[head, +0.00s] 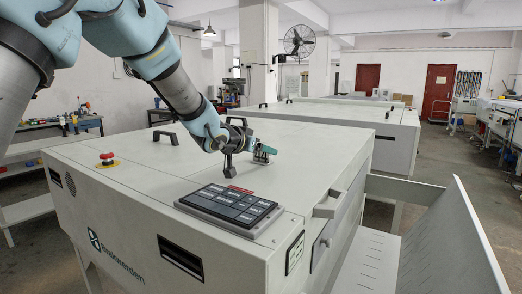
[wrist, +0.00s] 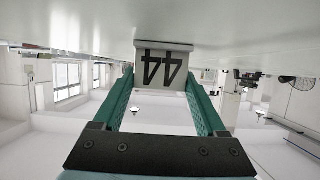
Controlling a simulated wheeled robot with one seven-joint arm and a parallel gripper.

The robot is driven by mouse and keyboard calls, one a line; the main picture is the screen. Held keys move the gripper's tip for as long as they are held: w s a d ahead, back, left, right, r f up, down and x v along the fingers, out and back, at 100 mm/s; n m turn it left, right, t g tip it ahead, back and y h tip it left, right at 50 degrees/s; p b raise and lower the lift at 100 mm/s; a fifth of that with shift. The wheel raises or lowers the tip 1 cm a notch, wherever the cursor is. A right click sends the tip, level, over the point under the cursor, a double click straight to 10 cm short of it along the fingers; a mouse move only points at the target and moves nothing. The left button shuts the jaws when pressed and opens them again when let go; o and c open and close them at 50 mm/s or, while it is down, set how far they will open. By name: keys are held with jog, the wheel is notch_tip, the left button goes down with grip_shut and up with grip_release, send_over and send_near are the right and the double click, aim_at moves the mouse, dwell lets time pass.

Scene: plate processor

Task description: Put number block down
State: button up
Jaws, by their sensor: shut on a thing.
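My gripper (head: 266,151) reaches low over the white top of the large machine (head: 130,160), with its green fingers level and pointing right in the head view. In the wrist view my gripper (wrist: 160,73) is shut on a pale number block (wrist: 162,58), one finger on each side. In the head view the block is too small to make out clearly.
A dark keypad panel (head: 228,204) sits on the machine's front right corner. A red stop button (head: 107,157) is at the left. Black handles (head: 165,137) stand up from the lid. A slanted white tray (head: 450,245) is at the right. Much of the machine top is clear.

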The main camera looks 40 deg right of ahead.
jog(key=o, duration=1.4)
jog(key=shift+r, duration=0.25)
jog(key=v, duration=1.2)
jog(key=shift+f, duration=0.15)
